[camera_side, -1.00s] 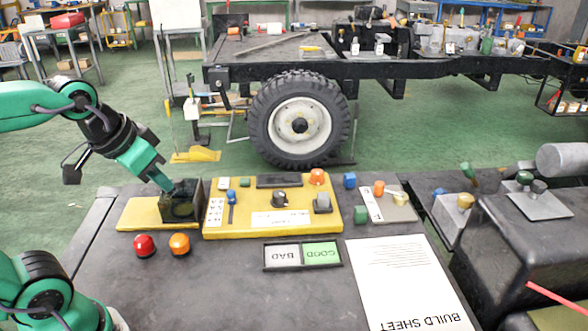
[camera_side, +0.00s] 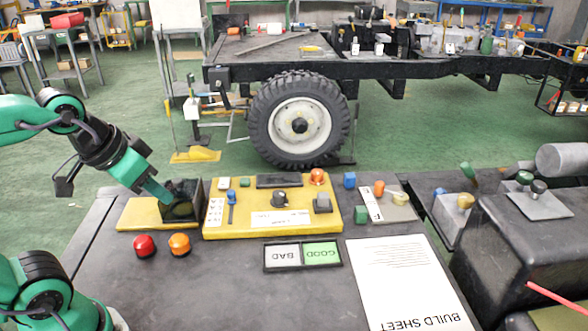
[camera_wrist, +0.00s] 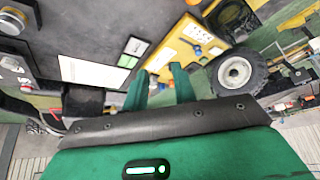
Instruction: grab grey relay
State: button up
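A small grey block (camera_side: 322,203), which looks like the grey relay, sits on the right part of the yellow control panel (camera_side: 222,229). My gripper (camera_side: 163,197) is well left of it, pointing down and right, with its tips at the black open box (camera_side: 194,186) on the left yellow plate. I cannot tell whether the tips touch the box. In the wrist view my gripper (camera_wrist: 159,70) shows two green fingers apart, with nothing seen between them but the panel beyond. I cannot make out the grey block clearly there.
A red button (camera_side: 144,246) and an orange button (camera_side: 179,244) stand in front of the yellow plate. A GOOD/BAD tray (camera_side: 302,268) and a build sheet (camera_side: 411,285) lie nearer. Small coloured parts stand right of the panel.

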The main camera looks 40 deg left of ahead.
jog(key=o, duration=0.5)
